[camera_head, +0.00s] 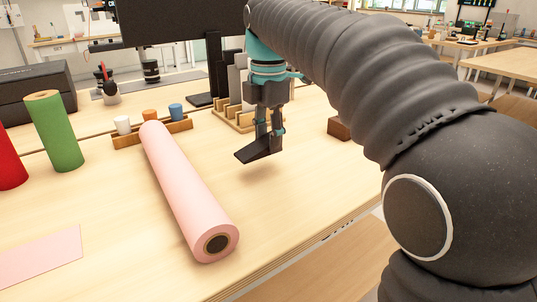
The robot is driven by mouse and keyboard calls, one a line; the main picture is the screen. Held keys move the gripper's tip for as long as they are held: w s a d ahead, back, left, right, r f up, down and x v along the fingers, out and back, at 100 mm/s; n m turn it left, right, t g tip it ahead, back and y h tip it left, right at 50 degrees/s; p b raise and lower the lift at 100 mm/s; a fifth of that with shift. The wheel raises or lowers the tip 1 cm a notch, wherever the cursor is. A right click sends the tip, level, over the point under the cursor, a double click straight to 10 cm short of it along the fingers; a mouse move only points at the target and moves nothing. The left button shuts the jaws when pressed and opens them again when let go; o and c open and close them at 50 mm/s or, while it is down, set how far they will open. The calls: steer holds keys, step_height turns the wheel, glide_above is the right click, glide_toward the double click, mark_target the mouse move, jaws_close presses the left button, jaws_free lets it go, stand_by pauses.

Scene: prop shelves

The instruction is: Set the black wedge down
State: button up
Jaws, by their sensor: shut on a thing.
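The black wedge (257,152) is a small dark tapered piece just below my gripper (269,133). My gripper is shut on it and points down. The wedge's thin end points to the lower left. It appears held a little above the light wooden table (290,205), with a faint shadow on the wood below; the exact gap is hard to judge. The gripper is to the right of the pink roll. Part of the wedge between the fingers is hidden.
A pink roll (185,185) lies left of the gripper. A wooden rack (235,115) with upright grey and black pieces stands behind it. A brown block (339,128) sits to the right. Green (56,132) and red (8,160) rolls stand left. The table front is clear.

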mark_target(268, 154)
steer(key=shift+f+b, duration=0.3)
steer(key=shift+f, duration=1.75)
steer(key=shift+f, duration=0.15)
steer(key=o, duration=1.1)
steer(key=shift+o, duration=0.2)
step_height(268, 154, up, 12)
steer(key=shift+r+p, duration=0.15)
steer(key=shift+p, duration=0.45)
